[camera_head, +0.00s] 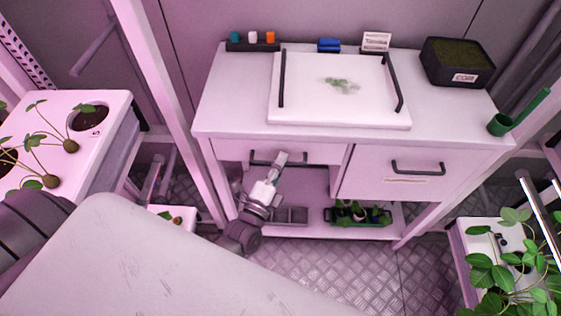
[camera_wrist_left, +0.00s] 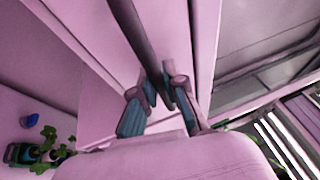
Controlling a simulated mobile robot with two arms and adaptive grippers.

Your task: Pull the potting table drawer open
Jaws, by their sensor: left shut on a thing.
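The white potting table (camera_head: 230,110) stands ahead of me with two drawers side by side under its top. The left drawer (camera_head: 325,154) has a dark bar handle (camera_head: 262,162), and its front looks about flush with the table frame. My left gripper (camera_head: 282,160) is at this handle. In the left wrist view the gripper's fingers (camera_wrist_left: 163,98) are shut around the dark bar (camera_wrist_left: 135,30), one on each side. The right drawer (camera_head: 370,182) has its own dark handle (camera_head: 418,171) and a light label strip. My right gripper is not in view.
A white tray (camera_head: 290,115) with dark handles and a black soil box (camera_head: 458,80) stand on the tabletop. A green holder (camera_head: 500,124) is at its right corner. A lower shelf holds a plant tray (camera_head: 358,220). Plant racks flank both sides; the metal floor (camera_head: 340,262) is clear.

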